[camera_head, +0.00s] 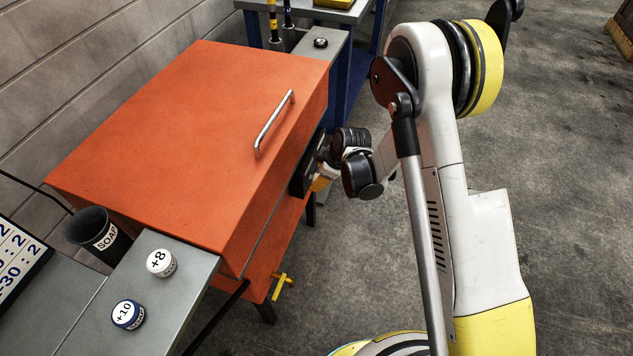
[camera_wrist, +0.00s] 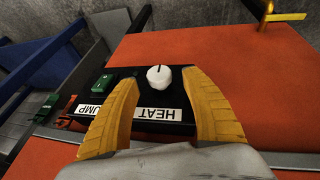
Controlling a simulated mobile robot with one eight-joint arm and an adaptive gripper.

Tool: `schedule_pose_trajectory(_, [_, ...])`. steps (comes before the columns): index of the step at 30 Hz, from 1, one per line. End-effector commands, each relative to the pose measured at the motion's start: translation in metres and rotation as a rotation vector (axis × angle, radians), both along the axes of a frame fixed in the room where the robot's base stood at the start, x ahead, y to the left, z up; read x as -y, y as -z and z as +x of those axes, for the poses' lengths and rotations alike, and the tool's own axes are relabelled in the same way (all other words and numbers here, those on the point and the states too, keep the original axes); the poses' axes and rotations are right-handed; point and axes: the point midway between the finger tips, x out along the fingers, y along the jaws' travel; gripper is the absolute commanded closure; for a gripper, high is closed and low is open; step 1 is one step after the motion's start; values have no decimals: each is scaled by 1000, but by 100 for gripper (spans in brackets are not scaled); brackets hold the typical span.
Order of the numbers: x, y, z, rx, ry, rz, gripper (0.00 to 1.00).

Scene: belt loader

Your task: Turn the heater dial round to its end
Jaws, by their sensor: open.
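The heater dial (camera_wrist: 158,78) is a white knob with a dark pointer line, which points up in the wrist view. It sits on a black control panel (camera_wrist: 150,127) with an upside-down HEAT label below it. My gripper (camera_wrist: 160,84) is open, with one yellow finger on each side of the dial. A gap shows between the dial and each finger; I cannot tell the depth between them. In the head view, my gripper (camera_head: 321,183) is at the panel on the orange machine's right side, and the dial is hidden there.
The orange machine (camera_head: 190,130) has a closed lid with a metal handle (camera_head: 274,121). A green switch (camera_wrist: 102,84) sits beside the dial, above a partly hidden label. A yellow valve handle (camera_head: 283,280) sticks out low. A soap cup (camera_head: 92,232) stands left.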

Motion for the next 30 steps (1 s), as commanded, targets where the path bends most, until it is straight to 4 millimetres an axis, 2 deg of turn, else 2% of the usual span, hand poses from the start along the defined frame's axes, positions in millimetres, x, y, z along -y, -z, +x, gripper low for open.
schedule_pose_trajectory(1, [-3, 10, 3, 0, -1, 0, 45])
schedule_pose_trajectory(6, [-7, 24, 9, 0, 0, 0, 45])
schedule_pose_trajectory(16, [-9, 26, 10, 0, 1, 0, 45])
schedule_pose_trajectory(17, [-8, 26, 10, 0, 1, 0, 50])
schedule_pose_trajectory(21, [-8, 26, 10, -1, 1, -1, 92])
schedule_pose_trajectory(22, [-8, 26, 10, -1, 1, -1, 98])
schedule_pose_trajectory(30, [-8, 26, 10, -17, 1, 5, 98])
